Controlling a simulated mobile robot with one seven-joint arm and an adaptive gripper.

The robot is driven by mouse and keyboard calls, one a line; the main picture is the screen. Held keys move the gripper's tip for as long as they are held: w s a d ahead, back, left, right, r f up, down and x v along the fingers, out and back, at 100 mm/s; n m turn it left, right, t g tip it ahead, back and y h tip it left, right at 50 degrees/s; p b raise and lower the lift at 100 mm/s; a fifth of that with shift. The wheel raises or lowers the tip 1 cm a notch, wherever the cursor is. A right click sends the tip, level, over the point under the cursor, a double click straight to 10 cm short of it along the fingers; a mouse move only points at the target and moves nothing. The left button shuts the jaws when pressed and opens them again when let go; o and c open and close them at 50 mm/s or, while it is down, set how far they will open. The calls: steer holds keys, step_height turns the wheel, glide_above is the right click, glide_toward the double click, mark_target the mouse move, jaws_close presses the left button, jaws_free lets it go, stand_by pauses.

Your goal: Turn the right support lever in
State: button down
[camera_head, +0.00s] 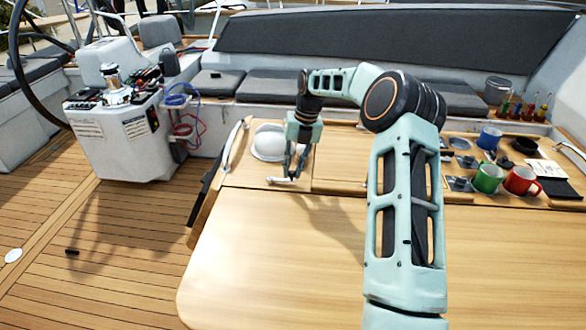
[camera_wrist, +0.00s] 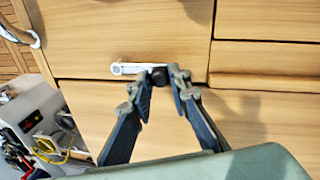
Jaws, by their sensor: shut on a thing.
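A small white lever (camera_head: 281,181), which I take to be the right support lever, lies along the wooden table surface. In the wrist view the white lever (camera_wrist: 130,68) runs left to right, with a dark round part at its right end. My gripper (camera_head: 292,176) points down at the lever. In the wrist view my gripper (camera_wrist: 160,77) has its fingertips on either side of the dark part and is shut on the lever. The fingertips hide some of the lever's right end.
A white curved rail (camera_head: 232,145) runs along the table's left edge. Mugs, including a green mug (camera_head: 488,178) and a red mug (camera_head: 522,181), stand at the right. The near tabletop (camera_head: 290,270) is clear.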

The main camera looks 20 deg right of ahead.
steer(key=c, duration=1.8)
jaws_free()
steer(key=shift+r, duration=0.1)
steer(key=r, duration=0.4)
steer(key=d+r, duration=0.1)
steer(key=r, duration=0.2)
steer(key=d+r, duration=0.1)
steer(key=r, duration=0.3)
steer(key=shift+s+d+r, duration=0.15)
steer(key=shift+r, duration=0.2)
